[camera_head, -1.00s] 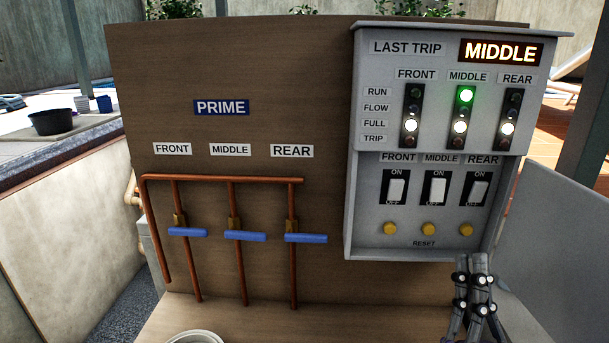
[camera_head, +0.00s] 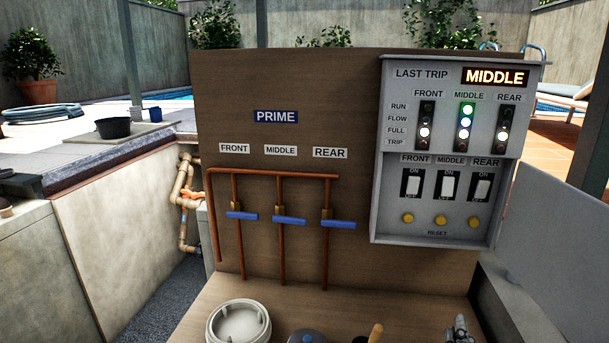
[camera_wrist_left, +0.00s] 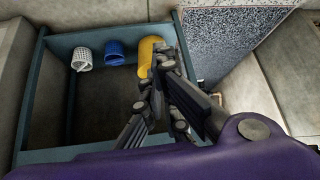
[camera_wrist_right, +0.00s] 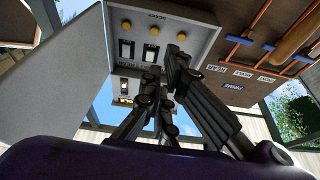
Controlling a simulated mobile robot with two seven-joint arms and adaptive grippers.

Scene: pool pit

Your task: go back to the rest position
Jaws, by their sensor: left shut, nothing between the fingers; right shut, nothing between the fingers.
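My right gripper (camera_head: 459,328) shows only by its tip at the bottom edge of the head view, below the control box (camera_head: 386,200). In the right wrist view the right gripper (camera_wrist_right: 165,68) is shut and empty, with the box's switches and yellow buttons beyond it. My left gripper (camera_wrist_left: 165,62) is out of the head view. In the left wrist view it is shut and empty above a blue-green open bin (camera_wrist_left: 30,95). A yellow object (camera_wrist_left: 150,50) in the bin is partly hidden behind its fingers.
The wooden panel (camera_head: 330,100) carries copper pipes with blue valve handles (camera_head: 289,220). The box's open door (camera_head: 550,210) sticks out at the right. A white round container (camera_head: 213,325) and a wooden-handled tool (camera_head: 376,333) are on the shelf. White and blue baskets (camera_wrist_left: 115,52) are in the bin.

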